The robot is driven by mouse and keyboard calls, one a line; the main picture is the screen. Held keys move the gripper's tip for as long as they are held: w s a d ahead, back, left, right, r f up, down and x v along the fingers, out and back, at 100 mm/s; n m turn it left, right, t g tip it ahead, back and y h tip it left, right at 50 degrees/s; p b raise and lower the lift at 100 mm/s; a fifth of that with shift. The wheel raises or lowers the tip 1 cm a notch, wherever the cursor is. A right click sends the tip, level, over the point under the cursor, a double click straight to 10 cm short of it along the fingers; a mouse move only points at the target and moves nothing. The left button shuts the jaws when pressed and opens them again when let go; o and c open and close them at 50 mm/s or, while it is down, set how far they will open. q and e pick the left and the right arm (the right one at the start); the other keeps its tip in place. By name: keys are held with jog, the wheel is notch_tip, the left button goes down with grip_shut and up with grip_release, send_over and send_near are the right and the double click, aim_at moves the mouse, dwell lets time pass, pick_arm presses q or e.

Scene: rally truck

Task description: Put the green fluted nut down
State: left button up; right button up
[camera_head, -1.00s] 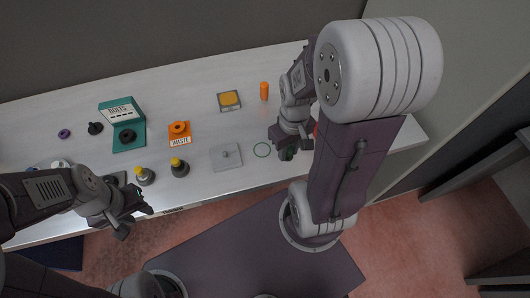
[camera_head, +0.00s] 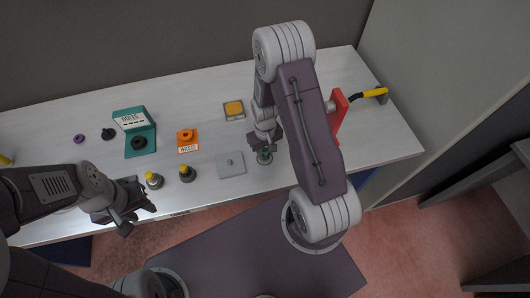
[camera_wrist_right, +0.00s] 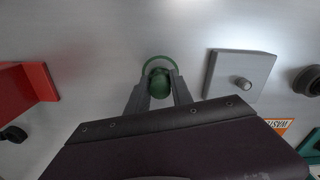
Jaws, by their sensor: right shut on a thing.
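The green fluted nut (camera_wrist_right: 160,86) is between the fingertips of my right gripper (camera_wrist_right: 160,92) in the right wrist view, and the gripper is shut on it. A thin green ring (camera_wrist_right: 158,60) marked on the table shows around and just beyond the nut. In the head view the right gripper (camera_head: 264,148) points down with the nut (camera_head: 264,157) at or just above the ring; I cannot tell whether the nut touches the table. My left gripper (camera_head: 136,206) is open and empty at the table's front edge, on the left.
A grey plate with a peg (camera_head: 231,164) lies just left of the right gripper. A red block (camera_head: 339,106) stands to the right, near a yellow-handled tool (camera_head: 374,93). An orange waste holder (camera_head: 187,139), a teal bolt holder (camera_head: 141,140) and yellow-topped pieces (camera_head: 187,174) are further left.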

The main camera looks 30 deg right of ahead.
jog(key=shift+f, duration=0.6)
jog(key=shift+w+f, duration=0.15)
jog(key=shift+f, duration=0.1)
jog(key=o, duration=1)
